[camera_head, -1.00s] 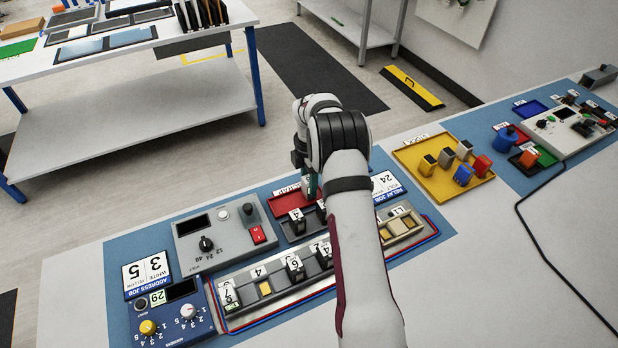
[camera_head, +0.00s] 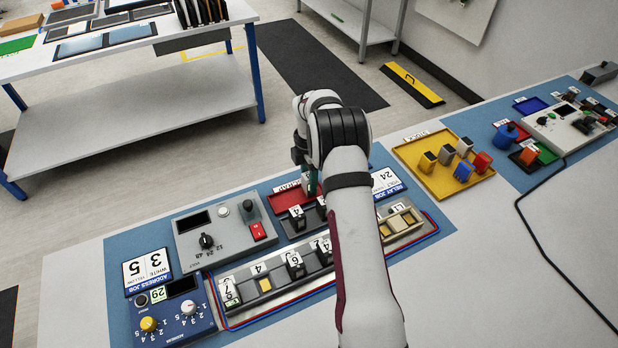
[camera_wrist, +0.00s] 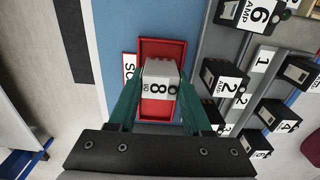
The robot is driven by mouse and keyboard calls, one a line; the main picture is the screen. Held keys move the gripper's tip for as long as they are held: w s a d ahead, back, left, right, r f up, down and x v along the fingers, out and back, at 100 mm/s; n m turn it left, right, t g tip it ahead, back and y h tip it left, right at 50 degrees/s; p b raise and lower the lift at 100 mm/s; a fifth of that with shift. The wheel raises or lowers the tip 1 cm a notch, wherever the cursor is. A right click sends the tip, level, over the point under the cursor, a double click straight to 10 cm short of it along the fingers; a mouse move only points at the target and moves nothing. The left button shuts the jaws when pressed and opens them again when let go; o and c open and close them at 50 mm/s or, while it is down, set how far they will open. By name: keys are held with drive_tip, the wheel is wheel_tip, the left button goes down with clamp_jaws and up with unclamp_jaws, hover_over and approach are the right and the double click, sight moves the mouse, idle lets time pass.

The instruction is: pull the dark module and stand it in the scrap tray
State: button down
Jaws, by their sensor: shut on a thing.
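In the head view the scrap tray (camera_head: 285,203) is partly hidden by my arm, the gripper (camera_head: 313,183) shows only as a bit of green, and the held module cannot be made out.
A rack (camera_head: 245,287) with several numbered modules stands in front of the tray. A grey control box (camera_head: 222,235) is to its left. A yellow tray (camera_head: 427,180) with several coloured blocks is to the right. Black modules (camera_wrist: 222,80) stand close beside the scrap tray.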

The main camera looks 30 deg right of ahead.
drive_tip(key=shift+f, duration=0.4)
drive_tip(key=shift+c, duration=1.3)
unclamp_jaws()
drive_tip(key=shift+o, duration=0.2)
drive_tip(key=shift+o, duration=1.1)
drive_tip(key=shift+r, duration=0.15)
wheel_tip(320, 180, up, 7)
drive_tip(key=shift+r, duration=0.15)
